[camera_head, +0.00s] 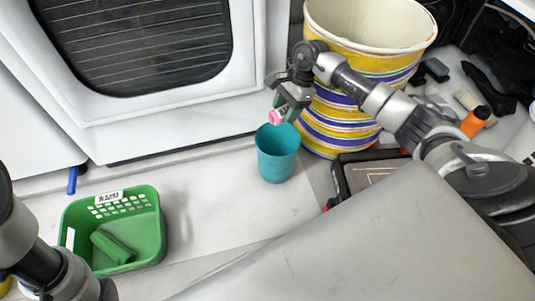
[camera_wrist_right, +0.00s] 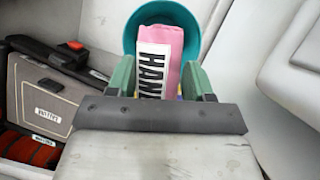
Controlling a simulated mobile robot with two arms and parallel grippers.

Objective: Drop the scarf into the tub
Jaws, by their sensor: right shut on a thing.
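My right gripper (camera_head: 285,107) is shut on the pink scarf (camera_head: 277,116), which carries a white label. In the right wrist view, the scarf (camera_wrist_right: 172,38) sits between the two green fingers of the gripper (camera_wrist_right: 160,78), and "HAN" can be read on its label. The teal tub (camera_head: 277,161) stands upright on the floor under the gripper. The scarf hangs at or just above its rim; I cannot tell the exact gap. In the wrist view the tub's rim (camera_wrist_right: 131,32) shows behind the scarf. My left gripper is out of view.
A large striped bucket (camera_head: 328,126) stands right behind the tub. A green basket (camera_head: 155,232) with a green item (camera_head: 112,247) inside is at the left. A dark-edged case (camera_head: 366,172) lies right of the tub. A white appliance (camera_head: 180,115) stands behind. The floor between basket and tub is clear.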

